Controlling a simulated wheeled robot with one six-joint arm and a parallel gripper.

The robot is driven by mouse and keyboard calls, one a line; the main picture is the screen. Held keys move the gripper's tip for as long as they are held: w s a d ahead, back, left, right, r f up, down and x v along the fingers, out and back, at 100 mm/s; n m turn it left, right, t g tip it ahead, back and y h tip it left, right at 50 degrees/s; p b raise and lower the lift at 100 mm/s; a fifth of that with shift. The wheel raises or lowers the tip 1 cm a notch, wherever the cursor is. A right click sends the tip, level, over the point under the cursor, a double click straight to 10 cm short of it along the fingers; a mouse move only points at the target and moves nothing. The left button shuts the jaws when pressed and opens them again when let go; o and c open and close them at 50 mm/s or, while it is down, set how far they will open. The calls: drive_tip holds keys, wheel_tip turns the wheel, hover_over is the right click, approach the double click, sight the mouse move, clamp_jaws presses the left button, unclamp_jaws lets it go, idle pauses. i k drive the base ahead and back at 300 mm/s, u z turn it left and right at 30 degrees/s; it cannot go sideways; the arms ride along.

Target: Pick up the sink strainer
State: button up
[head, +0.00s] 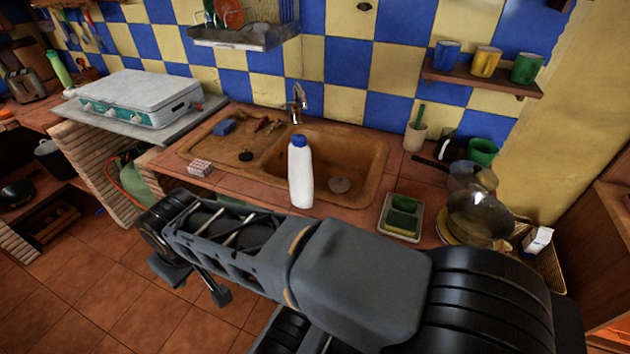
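A grey round piece (340,185), which looks like the sink strainer, lies on the floor of the brown sink basin (375,178), toward its front right. A small black round piece (246,156) lies on the drainboard left of the basin; I cannot tell whether it is a stopper or a strainer. My gripper (196,286) hangs below the far end of my arm at lower left, partly hidden by the arm. Its dark fingertips show apart, with nothing seen between them. It is outside the sink, over the floor in front of the counter.
A white bottle with a blue cap (300,175) stands at the basin's front. The faucet (298,103) is behind. A sponge tray (401,217) and glass bowls (478,215) stand right of the sink. A blue sponge (223,127) lies on the drainboard.

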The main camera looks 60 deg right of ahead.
sight(340, 183)
drive_tip(key=z, duration=0.2)
drive_tip(key=i, duration=0.7)
drive_tip(key=z, duration=0.95)
drive_tip(key=i, duration=0.55)
drive_tip(key=z, duration=0.65)
